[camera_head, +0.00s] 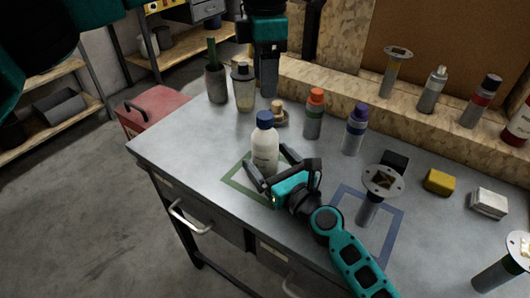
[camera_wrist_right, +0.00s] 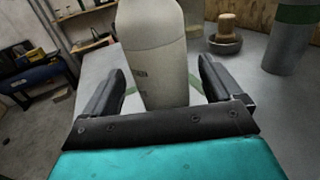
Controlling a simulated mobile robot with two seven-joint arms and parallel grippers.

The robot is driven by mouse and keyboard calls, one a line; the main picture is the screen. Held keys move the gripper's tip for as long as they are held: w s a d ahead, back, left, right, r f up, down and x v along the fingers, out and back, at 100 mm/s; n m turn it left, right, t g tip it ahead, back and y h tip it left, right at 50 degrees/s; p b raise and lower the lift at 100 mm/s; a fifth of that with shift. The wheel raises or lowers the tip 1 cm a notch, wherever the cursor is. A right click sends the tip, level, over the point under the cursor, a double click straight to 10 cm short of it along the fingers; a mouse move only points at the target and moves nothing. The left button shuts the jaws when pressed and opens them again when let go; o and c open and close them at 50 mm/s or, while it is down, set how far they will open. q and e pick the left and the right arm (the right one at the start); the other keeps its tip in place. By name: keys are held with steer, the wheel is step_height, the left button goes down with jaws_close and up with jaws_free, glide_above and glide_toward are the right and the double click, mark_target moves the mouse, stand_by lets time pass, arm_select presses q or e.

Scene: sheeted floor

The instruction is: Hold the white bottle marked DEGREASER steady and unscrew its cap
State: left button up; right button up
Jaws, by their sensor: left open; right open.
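The white bottle (camera_head: 264,152) with a blue cap (camera_head: 265,119) stands upright at the green outlined square on the bench. Its label print is too small to read. My right gripper (camera_head: 270,168) is open low at the bottle, one finger on each side. In the right wrist view the bottle's body (camera_wrist_right: 153,60) rises between the spread fingers (camera_wrist_right: 155,85); its cap is out of frame there. I cannot tell whether a finger touches it. My left gripper (camera_head: 269,92) is open and empty, pointing down above and behind the cap.
Behind the bottle are an orange-capped bottle (camera_head: 314,113), a purple-capped bottle (camera_head: 355,130), a small dish with a cork-like piece (camera_head: 278,114) and a cup (camera_head: 244,88). A flanged metal post (camera_head: 369,205) stands right of my right gripper. The bench's left front is clear.

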mark_target(265, 115)
steer(key=shift+x, duration=0.95)
steer(key=c, duration=1.7)
arm_select(q)
steer(key=m, duration=0.4)
steer(key=shift+m, duration=0.4)
arm_select(e)
jaws_close()
arm_select(q)
steer(key=m, duration=0.5)
steer(key=shift+m, duration=0.3)
steer(key=m, duration=0.5)
steer(key=shift+m, duration=0.3)
steer(key=m, duration=0.6)
steer(key=shift+f, duration=4)
